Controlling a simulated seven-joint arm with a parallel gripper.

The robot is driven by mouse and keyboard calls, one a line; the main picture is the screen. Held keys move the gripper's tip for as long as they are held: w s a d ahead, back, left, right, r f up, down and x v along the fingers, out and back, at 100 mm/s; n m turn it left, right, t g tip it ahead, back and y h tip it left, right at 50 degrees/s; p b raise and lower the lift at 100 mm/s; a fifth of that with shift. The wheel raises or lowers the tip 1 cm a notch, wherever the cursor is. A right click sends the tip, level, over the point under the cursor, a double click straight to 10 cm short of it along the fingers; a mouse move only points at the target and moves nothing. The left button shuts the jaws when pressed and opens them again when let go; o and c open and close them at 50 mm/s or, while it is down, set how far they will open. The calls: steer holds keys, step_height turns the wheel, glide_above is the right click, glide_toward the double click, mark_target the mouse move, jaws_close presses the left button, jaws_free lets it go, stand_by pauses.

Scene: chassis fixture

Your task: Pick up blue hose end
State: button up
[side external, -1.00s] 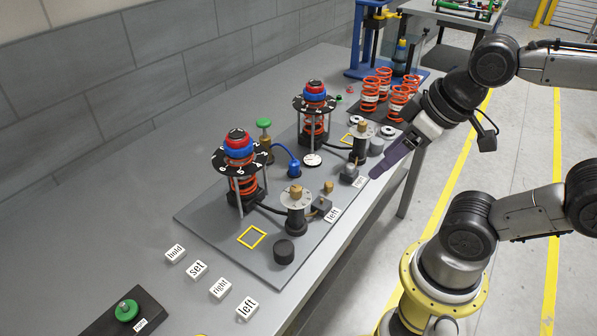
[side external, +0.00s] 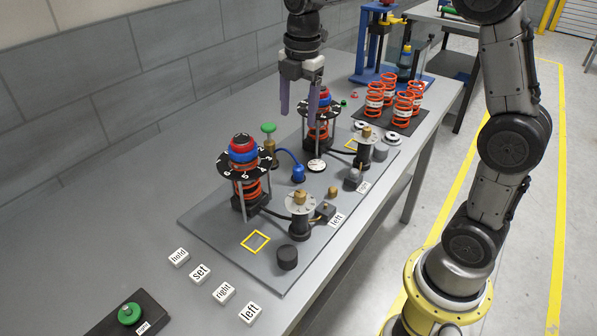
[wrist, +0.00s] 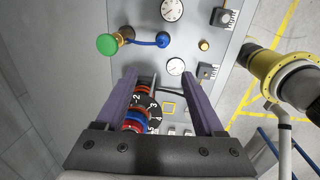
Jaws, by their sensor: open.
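The blue hose end (side external: 298,173) is a blue fitting standing on the grey board, on a blue hose from a brass valve with a green knob (side external: 268,129). In the wrist view the blue hose end (wrist: 162,40) shows beyond the fingertips, near the top middle, unobstructed. My gripper (side external: 299,108) points down with its purple fingers spread, empty, well above the board and behind the hose end in the side view. In the wrist view my gripper (wrist: 160,75) frames the top of a spring tower (wrist: 139,110) between its fingers, apparently below them.
One spring tower (side external: 319,125) stands close to the fingers, another (side external: 244,170) to the left of the hose end. Orange springs (side external: 388,95) stand on a dark mat at the back right. The left tabletop is mostly clear.

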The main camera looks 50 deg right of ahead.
glide_above(299, 166)
steer(key=shift+g, duration=0.4)
steer(key=f, duration=1)
steer(key=shift+a+f, duration=0.2)
steer(key=shift+f, duration=0.2)
steer(key=shift+d+f, duration=0.15)
steer(key=shift+f, duration=2.95)
jaws_close()
